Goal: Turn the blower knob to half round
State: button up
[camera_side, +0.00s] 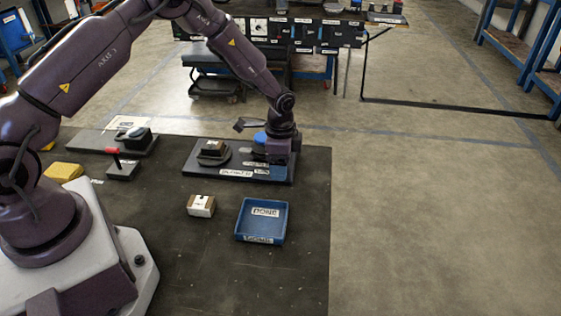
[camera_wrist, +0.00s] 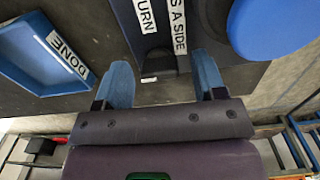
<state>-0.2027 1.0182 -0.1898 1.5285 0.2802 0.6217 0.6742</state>
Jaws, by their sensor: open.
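My gripper (camera_side: 278,172) is over the right end of a dark board (camera_side: 200,171) in the side view. In the wrist view my gripper (camera_wrist: 162,62) shows two blue fingers spread apart, with nothing visibly held between them. A blue round part (camera_side: 261,138) stands just left of the gripper. A large blue disc (camera_wrist: 276,24) shows at the upper right of the wrist view, outside the fingers. I cannot tell which part is the blower knob; the wrist and fingers hide some of the board. Labels reading "TURN" (camera_wrist: 145,16) and "S A SIDE" (camera_wrist: 178,26) lie ahead of the fingers.
A dark block on a round base (camera_side: 212,152) sits on the board's left half. A blue tray labelled DONE (camera_side: 240,222) and a small white-and-brown box (camera_side: 201,206) are in front. The table's front is clear.

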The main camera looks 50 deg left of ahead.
notch_tip(320, 180, up, 13)
dwell(0.5)
jog(key=s+d+r+n+t, duration=0.1)
jog(key=s+r+n, duration=0.3)
jog(key=s+r, duration=0.5)
jog(key=s+d+r+n+t, duration=0.2)
jog(key=s+r+n+t, duration=0.2)
jog(key=s+r, duration=0.6)
jog(key=s+n, duration=0.1)
jog(key=s, duration=0.6)
jog(key=shift+s+r+t, duration=0.2)
jog(key=shift+r+t, duration=0.1)
